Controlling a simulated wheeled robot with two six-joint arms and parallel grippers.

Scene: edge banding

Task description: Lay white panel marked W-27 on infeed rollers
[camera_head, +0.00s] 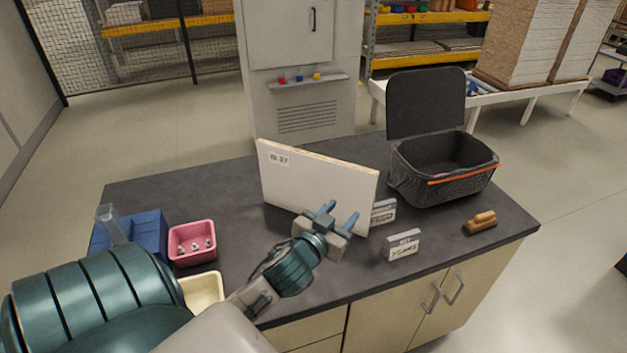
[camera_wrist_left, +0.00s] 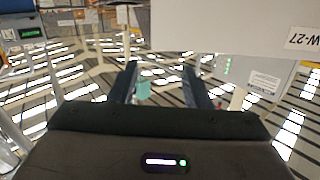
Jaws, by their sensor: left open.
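The white panel (camera_head: 315,182) marked W-27 stands upright on edge on the dark worktop, its label at the upper left. It also fills the upper right of the left wrist view (camera_wrist_left: 225,25), where its label appears upside down. My left gripper (camera_head: 334,218) is open and empty in front of the panel's lower right part. In the left wrist view its two fingers (camera_wrist_left: 162,88) are apart with nothing held between them. Whether they touch the panel is unclear. I cannot clearly identify the infeed rollers in either view. My right gripper is not in view.
The worktop (camera_head: 330,270) holds a blue bin (camera_head: 150,232), a pink bin (camera_head: 192,243), a cream tray (camera_head: 203,289), small label cards (camera_head: 403,245), a brush (camera_head: 481,222) and an open black basket (camera_head: 440,185). A grey cabinet (camera_head: 300,110) stands behind.

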